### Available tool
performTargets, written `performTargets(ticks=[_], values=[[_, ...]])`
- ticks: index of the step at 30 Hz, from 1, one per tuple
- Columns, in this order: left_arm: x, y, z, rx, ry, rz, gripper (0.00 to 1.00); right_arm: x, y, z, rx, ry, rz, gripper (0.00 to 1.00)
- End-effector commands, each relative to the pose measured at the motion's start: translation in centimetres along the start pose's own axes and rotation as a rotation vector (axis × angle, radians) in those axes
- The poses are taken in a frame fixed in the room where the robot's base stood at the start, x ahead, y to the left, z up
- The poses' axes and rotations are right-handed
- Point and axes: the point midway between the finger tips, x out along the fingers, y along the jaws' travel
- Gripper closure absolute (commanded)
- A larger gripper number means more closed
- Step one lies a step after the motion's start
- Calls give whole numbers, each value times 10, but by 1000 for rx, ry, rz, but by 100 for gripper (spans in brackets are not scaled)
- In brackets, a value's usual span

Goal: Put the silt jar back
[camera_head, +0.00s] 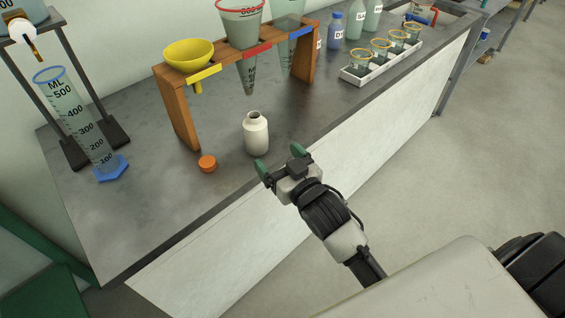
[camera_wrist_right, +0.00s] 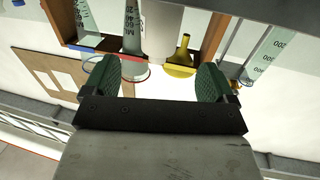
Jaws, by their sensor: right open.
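A cream, open-mouthed jar (camera_head: 256,137) stands upright on the dark bench top near its front edge; I take it for the silt jar, though no label is readable. An orange cap (camera_head: 207,163) lies on the bench to its left. My right gripper (camera_head: 280,160) is open and empty, with green finger pads, just in front of the jar and apart from it. In the right wrist view, a pale surface that looks like the jar (camera_wrist_right: 162,18) shows beyond the open fingers (camera_wrist_right: 156,80). My left gripper is not in view.
A wooden rack (camera_head: 176,114) holding a yellow funnel (camera_head: 188,54) and cones stands behind the jar. A measuring cylinder (camera_head: 75,120) stands left. A white tray (camera_head: 351,77) of beakers and several bottles are at the right. The bench's front left is clear.

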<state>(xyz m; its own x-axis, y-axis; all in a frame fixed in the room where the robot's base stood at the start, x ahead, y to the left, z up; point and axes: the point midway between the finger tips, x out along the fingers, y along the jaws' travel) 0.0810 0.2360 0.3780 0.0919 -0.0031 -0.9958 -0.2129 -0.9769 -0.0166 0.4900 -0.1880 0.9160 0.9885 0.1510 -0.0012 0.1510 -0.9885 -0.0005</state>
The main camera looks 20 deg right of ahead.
Motion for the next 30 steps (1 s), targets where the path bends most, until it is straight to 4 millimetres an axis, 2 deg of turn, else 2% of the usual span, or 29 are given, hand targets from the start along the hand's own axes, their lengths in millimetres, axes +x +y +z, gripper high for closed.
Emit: performTargets(ticks=[4,12,14,16,17,20,21,23,24,26,27,29,30], values=[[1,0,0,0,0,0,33,-12,0,0,-1,0,0,14],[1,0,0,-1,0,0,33,-14,0,0,-1,-1,0,14],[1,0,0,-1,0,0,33,-13,0,8,-1,-17,1,14],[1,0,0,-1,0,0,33,-10,2,30,-3,-64,5,14],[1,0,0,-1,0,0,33,-10,3,45,-4,-94,8,14],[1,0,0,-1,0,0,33,-12,6,115,-10,-238,17,14],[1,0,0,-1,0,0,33,-17,7,151,-15,-311,21,14],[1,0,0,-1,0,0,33,-32,8,209,-19,-433,24,14],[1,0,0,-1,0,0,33,-47,8,248,-23,-516,25,14],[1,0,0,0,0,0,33,-74,8,303,-28,-639,24,14],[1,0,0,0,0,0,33,-96,7,337,-32,-722,22,14],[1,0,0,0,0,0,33,-135,5,386,-37,-844,18,14],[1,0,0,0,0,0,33,-164,3,415,-39,-926,14,14]])
